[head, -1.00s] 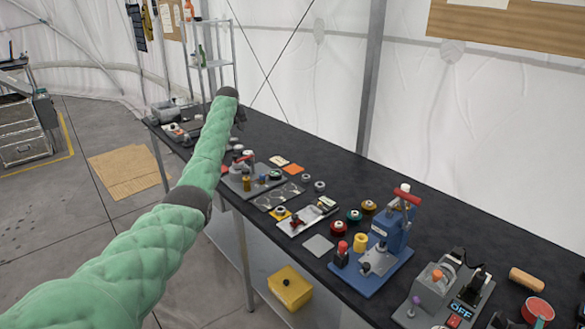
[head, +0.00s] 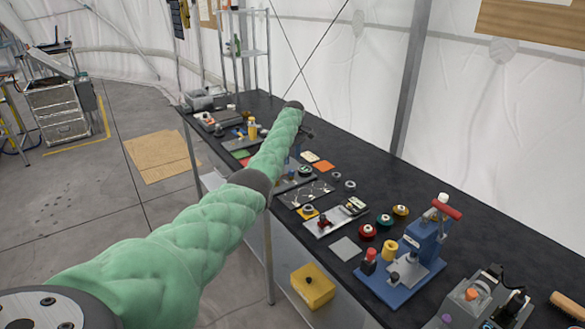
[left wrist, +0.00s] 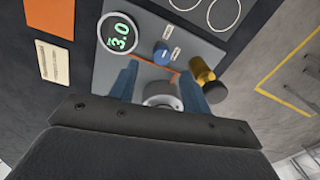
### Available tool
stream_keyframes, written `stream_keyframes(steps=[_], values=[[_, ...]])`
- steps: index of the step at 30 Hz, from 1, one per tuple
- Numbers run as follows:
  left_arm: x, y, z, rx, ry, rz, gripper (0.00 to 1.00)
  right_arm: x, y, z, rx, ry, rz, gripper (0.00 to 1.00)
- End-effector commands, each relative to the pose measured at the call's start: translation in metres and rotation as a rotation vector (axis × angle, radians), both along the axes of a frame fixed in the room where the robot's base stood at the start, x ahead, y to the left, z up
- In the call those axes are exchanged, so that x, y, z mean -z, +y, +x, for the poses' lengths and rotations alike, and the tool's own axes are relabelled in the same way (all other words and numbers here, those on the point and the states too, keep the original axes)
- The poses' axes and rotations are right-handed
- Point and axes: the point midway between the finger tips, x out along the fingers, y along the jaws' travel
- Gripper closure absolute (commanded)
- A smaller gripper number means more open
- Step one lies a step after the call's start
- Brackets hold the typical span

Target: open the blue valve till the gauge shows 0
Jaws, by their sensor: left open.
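The gauge (left wrist: 118,36) is a round black display with green digits reading 3.0, upper left in the left wrist view. The blue valve (left wrist: 162,53) is a small blue knob right of the gauge on a grey panel (left wrist: 143,30), with small labels beside it. My left gripper (left wrist: 157,76) is open, its two blue fingers pointing toward the panel just short of the knob in the picture. A grey round part (left wrist: 160,93) shows between the fingers. In the head view my left gripper (head: 305,131) is a dark shape over the bench, and my green arm hides much of the panel.
A gold cylinder with a black end (left wrist: 205,75) stands close to the right finger. An orange card (left wrist: 52,16) lies beside the panel. On the dark bench (head: 385,175) are a blue press (head: 425,240) and several coloured knobs. A yellow box (head: 313,286) is below.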

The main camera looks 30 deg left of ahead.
Motion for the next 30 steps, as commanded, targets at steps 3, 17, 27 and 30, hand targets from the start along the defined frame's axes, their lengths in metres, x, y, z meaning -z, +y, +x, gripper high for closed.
stream_keyframes(steps=[3, 17, 27, 30], values=[[0.015, 0.0, -0.001, 0.0, 0.002, -0.001, 0.52, 0.007, -0.005, -0.006, -0.003, -0.006, -0.005, 0.64], [0.058, 0.001, -0.002, 0.001, -0.001, 0.001, 0.52, 0.023, -0.014, -0.017, -0.008, -0.019, -0.009, 0.64], [0.059, 0.001, -0.002, 0.002, -0.002, 0.001, 0.7, 0.023, -0.015, -0.017, -0.008, -0.017, -0.01, 0.64], [0.059, 0.001, -0.002, 0.002, -0.002, 0.001, 0.89, 0.023, -0.016, -0.017, -0.008, -0.018, -0.011, 0.64]])
